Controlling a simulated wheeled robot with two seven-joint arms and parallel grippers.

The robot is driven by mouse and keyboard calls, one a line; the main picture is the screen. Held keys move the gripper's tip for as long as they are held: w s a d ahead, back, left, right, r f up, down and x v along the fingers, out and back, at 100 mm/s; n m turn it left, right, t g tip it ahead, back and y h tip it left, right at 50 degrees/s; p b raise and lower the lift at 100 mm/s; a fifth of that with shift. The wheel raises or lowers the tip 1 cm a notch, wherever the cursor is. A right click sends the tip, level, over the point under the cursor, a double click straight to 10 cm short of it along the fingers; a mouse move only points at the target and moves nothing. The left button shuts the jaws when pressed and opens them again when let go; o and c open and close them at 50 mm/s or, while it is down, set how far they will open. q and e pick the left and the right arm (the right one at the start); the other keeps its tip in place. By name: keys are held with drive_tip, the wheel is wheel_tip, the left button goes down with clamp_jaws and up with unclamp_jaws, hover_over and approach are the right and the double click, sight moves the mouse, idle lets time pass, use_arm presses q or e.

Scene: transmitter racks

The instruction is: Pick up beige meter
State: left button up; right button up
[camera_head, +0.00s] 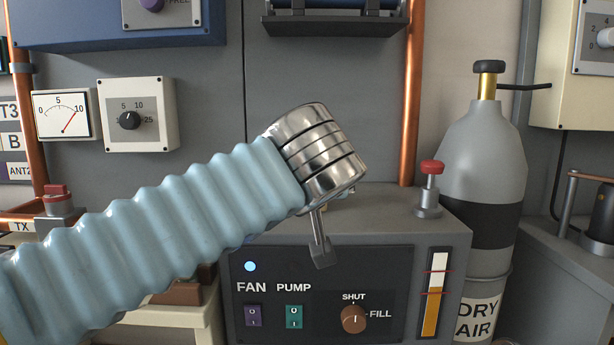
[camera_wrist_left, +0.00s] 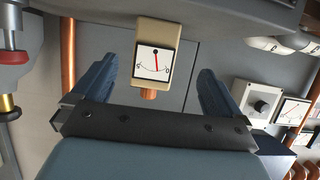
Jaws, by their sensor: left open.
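A beige meter (camera_wrist_left: 154,32) with a square white dial and a red needle shows in the left wrist view, top centre, with a copper-coloured piece at its lower end. My left gripper (camera_wrist_left: 157,66) is open, its two blue-grey fingers on either side of the meter in that picture. I cannot tell whether they touch it or how deep it sits between them. The meter is hidden there. My right gripper is not in view.
A grey console (camera_head: 390,215) with FAN and PUMP switches stands below the wrist. A red-topped valve (camera_head: 430,184) and a grey gas cylinder (camera_head: 480,160) stand to the right. Another meter (camera_head: 66,114) and a knob box (camera_head: 138,115) are on the wall at left. A copper pipe (camera_head: 412,100) runs vertically behind.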

use_arm(q)
drive_tip(key=p+x, duration=0.1)
drive_tip(key=x, duration=0.6)
drive_tip(key=shift+w+f, duration=0.1)
drive_tip(key=shift+w, duration=0.1)
drive_tip(key=x, duration=0.1)
drive_tip(key=p+x, duration=0.1)
drive_tip(key=x, duration=0.3)
drive_tip(key=shift+w+d+f, duration=0.2)
drive_tip(key=shift+d+f, duration=0.05)
drive_tip(key=shift+d, duration=0.05)
drive_tip(key=c, duration=1.4)
drive_tip(key=shift+o, duration=0.2)
drive_tip(key=shift+r, duration=0.55)
wheel_tip(320, 180, up, 3)
drive_tip(key=shift+s+f+p, duration=0.15)
drive_tip(key=shift+p, duration=0.3)
drive_tip(key=w+r+v, duration=0.1)
drive_tip(key=r+v, duration=0.2)
drive_tip(key=v, duration=1.3)
drive_tip(key=shift+a+r+b, duration=0.15)
drive_tip(key=shift+a+b, duration=0.05)
drive_tip(key=shift+b, duration=0.25)
